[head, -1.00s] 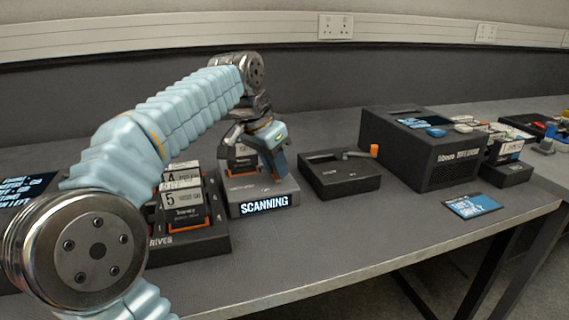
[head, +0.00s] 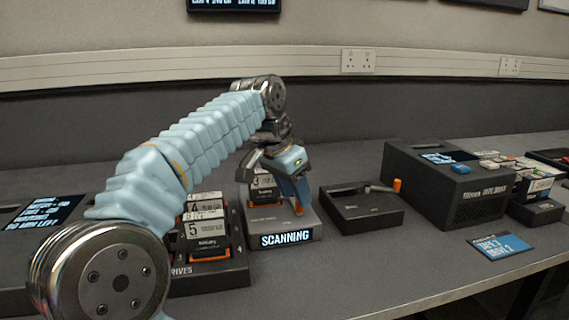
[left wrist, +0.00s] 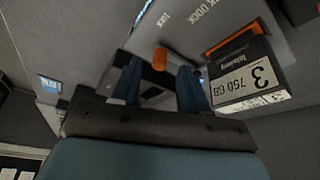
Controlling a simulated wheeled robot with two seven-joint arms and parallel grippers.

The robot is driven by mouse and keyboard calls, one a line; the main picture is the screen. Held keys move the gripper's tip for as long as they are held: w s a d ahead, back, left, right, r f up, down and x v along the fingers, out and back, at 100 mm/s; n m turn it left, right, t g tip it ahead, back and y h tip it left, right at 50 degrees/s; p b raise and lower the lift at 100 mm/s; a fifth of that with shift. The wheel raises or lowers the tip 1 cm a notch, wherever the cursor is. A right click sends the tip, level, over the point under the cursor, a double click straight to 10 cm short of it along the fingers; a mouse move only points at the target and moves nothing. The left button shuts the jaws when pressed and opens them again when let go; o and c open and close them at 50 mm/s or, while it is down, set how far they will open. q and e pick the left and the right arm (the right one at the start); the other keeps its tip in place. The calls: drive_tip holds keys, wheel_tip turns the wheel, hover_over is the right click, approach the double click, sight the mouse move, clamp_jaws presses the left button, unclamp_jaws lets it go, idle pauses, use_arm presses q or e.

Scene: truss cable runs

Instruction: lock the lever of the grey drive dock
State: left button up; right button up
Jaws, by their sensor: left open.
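The grey drive dock (head: 262,222) stands on the table with a lit "SCANNING" display on its front. A drive labelled 3 (head: 262,182) sits in it and also shows in the left wrist view (left wrist: 248,82). The dock's orange lever end (head: 299,209) shows just below my left gripper (head: 297,198). In the left wrist view the orange lever end (left wrist: 160,59) appears between my two open blue fingers (left wrist: 160,83), near the word "LOCK". Whether the fingers touch it cannot be told. My right gripper is out of view.
A black drive rack (head: 235,268) with several drives stands left of the dock. A second, black dock (head: 350,213) with an orange-tipped lever is close on the right. A large black box (head: 440,195) stands beyond it. The table front is mostly clear.

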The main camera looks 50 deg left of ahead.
use_arm(q)
drive_tip(key=p+v, duration=0.2)
drive_tip(key=v, duration=0.9)
drive_tip(key=shift+s+r, duration=0.2)
drive_tip(key=shift+r, duration=0.15)
